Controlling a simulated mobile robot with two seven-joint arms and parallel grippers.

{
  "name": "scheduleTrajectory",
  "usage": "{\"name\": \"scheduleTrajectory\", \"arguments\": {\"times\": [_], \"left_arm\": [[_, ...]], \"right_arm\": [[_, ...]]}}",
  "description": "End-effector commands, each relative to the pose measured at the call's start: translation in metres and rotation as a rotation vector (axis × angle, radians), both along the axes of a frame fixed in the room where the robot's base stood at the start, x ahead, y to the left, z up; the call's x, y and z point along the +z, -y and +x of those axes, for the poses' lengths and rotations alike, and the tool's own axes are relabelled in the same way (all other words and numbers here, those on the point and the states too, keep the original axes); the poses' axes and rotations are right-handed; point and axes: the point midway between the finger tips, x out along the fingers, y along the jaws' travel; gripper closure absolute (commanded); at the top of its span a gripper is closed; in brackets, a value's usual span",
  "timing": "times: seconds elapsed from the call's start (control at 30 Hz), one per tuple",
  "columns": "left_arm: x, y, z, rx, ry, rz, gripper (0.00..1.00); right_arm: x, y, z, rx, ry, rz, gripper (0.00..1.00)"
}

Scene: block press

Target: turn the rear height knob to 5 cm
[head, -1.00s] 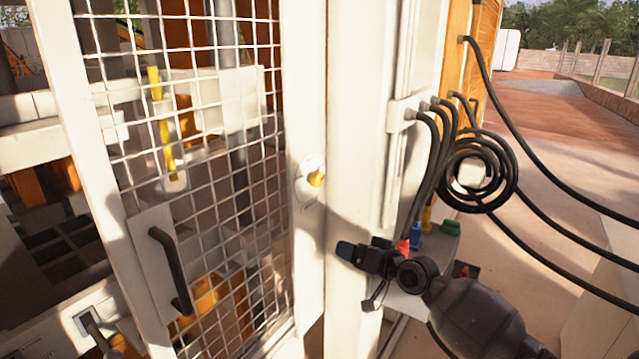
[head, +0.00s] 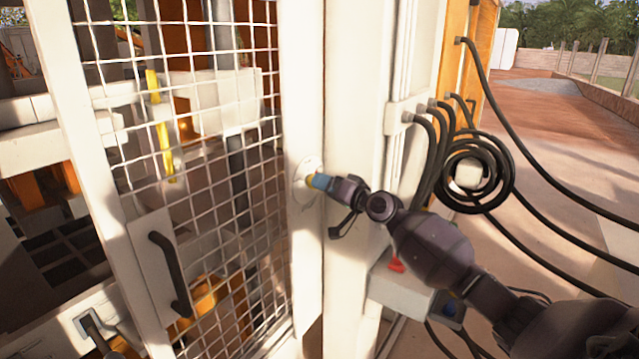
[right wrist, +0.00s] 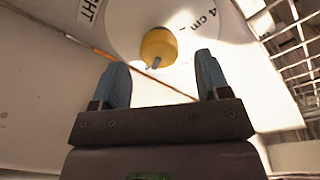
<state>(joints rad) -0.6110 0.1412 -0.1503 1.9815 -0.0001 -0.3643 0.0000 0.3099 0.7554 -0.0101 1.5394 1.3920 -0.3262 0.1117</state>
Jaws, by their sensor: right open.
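The height knob is a yellow knob (right wrist: 158,46) on a round white dial (right wrist: 115,22) fixed to the white post. In the right wrist view the dial shows "4 cm" and part of a word ending "HT". A small grey pin sticks out of the knob. My right gripper (right wrist: 165,85) is open, its two blue fingertips on either side of a gap just short of the knob; I see no grip on it. In the head view the right gripper (head: 322,182) is at the dial (head: 305,183) and covers most of the knob. My left gripper is not in view.
A mesh door (head: 200,150) with a black handle (head: 170,272) stands left of the post. Black hoses and a coiled cable (head: 475,178) hang to the right. A grey control box (head: 415,300) with a red button sits below my right arm.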

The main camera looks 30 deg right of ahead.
Motion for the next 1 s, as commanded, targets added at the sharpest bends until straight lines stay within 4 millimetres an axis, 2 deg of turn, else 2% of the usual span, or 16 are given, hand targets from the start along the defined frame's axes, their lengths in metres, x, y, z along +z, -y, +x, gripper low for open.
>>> {"name": "scheduleTrajectory", "arguments": {"times": [0.1,0.23,0.63,0.93,1.0], "left_arm": [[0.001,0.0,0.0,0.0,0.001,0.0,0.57],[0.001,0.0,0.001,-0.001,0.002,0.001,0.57],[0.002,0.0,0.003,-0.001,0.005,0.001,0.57],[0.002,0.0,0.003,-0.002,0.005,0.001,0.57],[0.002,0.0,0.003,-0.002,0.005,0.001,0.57]], "right_arm": [[0.0,-0.004,0.014,0.001,0.0,0.002,0.31],[0.0,-0.007,0.023,0.0,-0.001,0.002,0.31],[0.0,-0.008,0.027,0.0,0.0,0.0,0.31],[0.0,-0.008,0.027,0.0,0.0,0.0,0.77],[0.0,-0.008,0.027,0.0,0.0,0.0,0.8]]}}
